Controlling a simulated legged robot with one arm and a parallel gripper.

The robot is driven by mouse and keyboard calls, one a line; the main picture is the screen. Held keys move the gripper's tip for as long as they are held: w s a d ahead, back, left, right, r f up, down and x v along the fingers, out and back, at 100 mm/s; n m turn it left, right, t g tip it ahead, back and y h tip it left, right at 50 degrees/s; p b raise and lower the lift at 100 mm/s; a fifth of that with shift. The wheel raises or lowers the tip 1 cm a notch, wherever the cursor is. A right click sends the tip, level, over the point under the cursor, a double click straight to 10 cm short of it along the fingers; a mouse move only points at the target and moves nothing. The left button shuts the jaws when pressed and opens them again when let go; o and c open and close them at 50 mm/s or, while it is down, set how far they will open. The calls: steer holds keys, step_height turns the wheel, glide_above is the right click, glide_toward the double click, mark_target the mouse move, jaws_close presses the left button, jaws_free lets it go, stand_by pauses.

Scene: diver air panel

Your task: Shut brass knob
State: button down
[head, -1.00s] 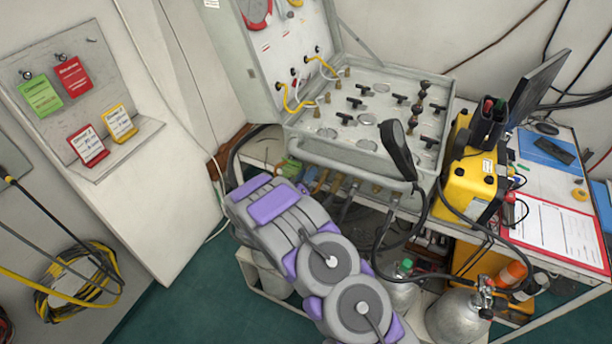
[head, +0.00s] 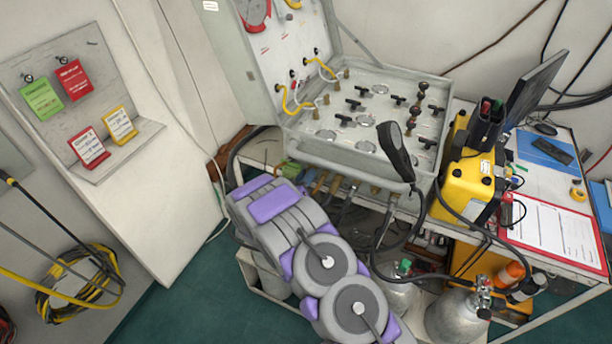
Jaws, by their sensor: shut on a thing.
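The grey air panel (head: 312,148) is an open case with its lid raised, in the upper middle of the head view. Several brass-coloured parts hang under its front edge, among them a brass handle (head: 319,184) beside my arm. Small brass fittings (head: 317,114) also stand on the panel's left side. I cannot tell which of these is the brass knob. My grey and purple arm reaches up from the bottom to the panel's front left. My gripper does not show; the arm's upper end hides that spot.
Black T-handles (head: 344,120) and dark round knobs (head: 411,124) stand on the panel. A black handset (head: 396,150) hangs at its front right. A yellow case (head: 466,172) sits to the right. Gas cylinders (head: 460,315) stand below. Green floor (head: 165,315) is clear at lower left.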

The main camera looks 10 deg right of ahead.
steer(key=m+b, duration=0.2)
steer(key=m, duration=1)
steer(key=shift+f, duration=0.1)
stand_by(0.4)
steer(key=c, duration=1.2)
jaws_free()
steer(key=shift+a, duration=0.1)
steer(key=p+v, duration=0.1)
steer(key=v, duration=1.6)
steer(key=shift+s+a+r+p, duration=0.1)
steer(key=shift+s+r+p, duration=0.1)
steer(key=shift+p, duration=0.1)
